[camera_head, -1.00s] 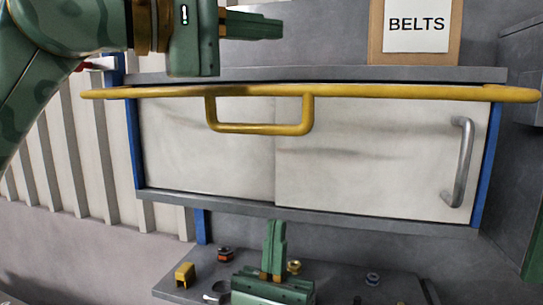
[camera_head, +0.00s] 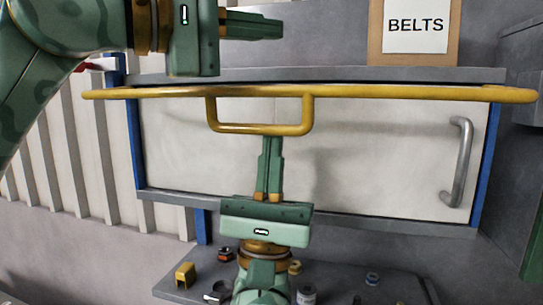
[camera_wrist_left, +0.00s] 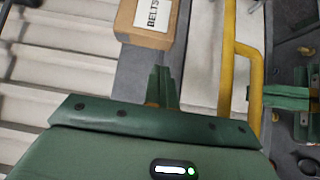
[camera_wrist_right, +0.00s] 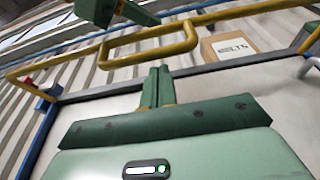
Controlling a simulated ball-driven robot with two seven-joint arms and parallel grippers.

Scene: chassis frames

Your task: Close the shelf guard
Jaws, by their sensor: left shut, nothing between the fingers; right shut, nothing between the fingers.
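The shelf guard, a yellow bar (camera_head: 410,93) with a squared loop handle (camera_head: 230,128), lies across the upper front of the grey shelf (camera_head: 330,75). It also shows in the left wrist view (camera_wrist_left: 226,60) and the right wrist view (camera_wrist_right: 205,22). My right gripper (camera_head: 271,140) is shut and empty, pointing up, its tips at the lower rail of the loop in the picture. The right wrist view shows the rail beyond its fingers; contact cannot be told. My left gripper (camera_head: 281,27) is shut and empty, above the bar at the upper left, pointing right.
Pale panels (camera_head: 370,150) fill the shelf front, with a grey handle (camera_head: 460,165) at right. A box labelled BELTS (camera_head: 415,50) stands on top. A lower grey ledge (camera_head: 400,288) holds several small parts. A dark grey wall closes the right side.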

